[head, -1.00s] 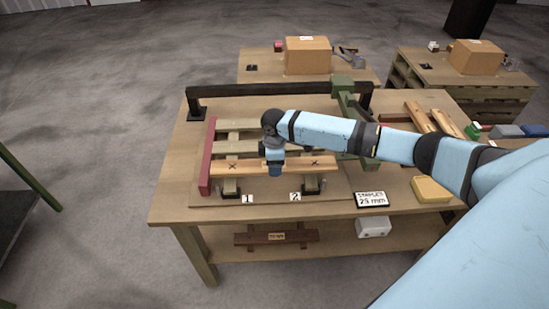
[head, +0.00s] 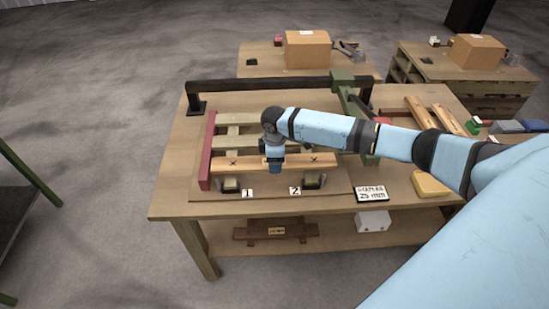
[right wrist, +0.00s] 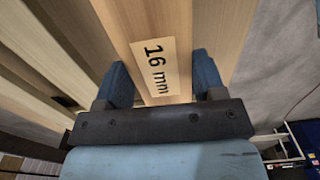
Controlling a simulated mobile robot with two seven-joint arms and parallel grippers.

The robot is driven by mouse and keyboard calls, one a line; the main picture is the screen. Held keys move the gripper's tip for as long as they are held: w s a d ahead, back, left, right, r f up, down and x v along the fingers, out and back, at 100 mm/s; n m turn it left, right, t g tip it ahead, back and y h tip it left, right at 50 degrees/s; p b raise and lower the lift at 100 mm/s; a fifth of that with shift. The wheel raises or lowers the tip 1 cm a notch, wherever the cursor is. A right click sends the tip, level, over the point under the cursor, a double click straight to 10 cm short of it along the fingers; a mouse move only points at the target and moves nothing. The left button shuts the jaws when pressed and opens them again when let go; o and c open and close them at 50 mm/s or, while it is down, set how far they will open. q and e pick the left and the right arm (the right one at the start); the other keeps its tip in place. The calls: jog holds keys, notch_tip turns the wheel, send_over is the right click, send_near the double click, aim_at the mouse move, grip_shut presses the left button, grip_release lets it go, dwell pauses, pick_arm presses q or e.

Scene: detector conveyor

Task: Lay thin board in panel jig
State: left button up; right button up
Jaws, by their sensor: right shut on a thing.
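My right gripper (head: 275,167) is shut on a light wooden board (head: 230,164) with an X near each end. In the right wrist view the fingers (right wrist: 160,82) straddle the board (right wrist: 140,18), which bears a "16 mm" label (right wrist: 155,65). The board lies crosswise over the front of the panel jig (head: 200,200), its left end close to the red side rail (head: 207,152). It appears raised above the jig's slats; exact contact is not clear. Two front blocks by labels 1 (head: 230,184) and 2 (head: 314,180) show below it. My left gripper is not in view.
Loose boards (head: 420,113), a yellow block (head: 431,184) and a staples sign (head: 371,193) lie to the right. The bench's front left is clear.

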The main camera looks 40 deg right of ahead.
jog(key=shift+f, duration=1.05)
jog(key=o, duration=1.1)
notch_tip(320, 180, up, 14)
jog(key=shift+f+b, duration=0.1)
jog(key=shift+b, duration=0.35)
